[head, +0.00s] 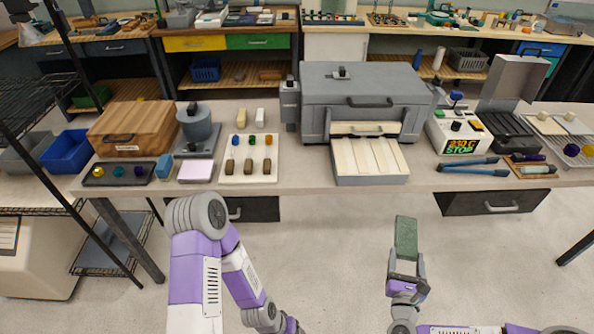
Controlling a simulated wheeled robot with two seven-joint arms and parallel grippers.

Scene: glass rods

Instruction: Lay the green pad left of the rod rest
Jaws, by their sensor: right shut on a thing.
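The green pad (406,238) is a dark green block, held upright in my right gripper (405,272). The gripper is shut on its lower end, in front of the bench and over the floor, apart from the bench top. I cannot tell for sure which thing is the rod rest. A small brown tray (514,173) at the right of the bench holds a dark rod and a pale green rod, and may be it. Blue tongs (470,166) lie just left of that tray. My left arm shows at the lower left, but its gripper is out of view.
A grey kiln (350,90) stands mid-bench with a ribbed cream shelf (369,160) out in front. A controller box (461,134) stands right of it. A cream board (270,178) with coloured pieces, a pink pad (196,171) and a wooden box (135,128) fill the left.

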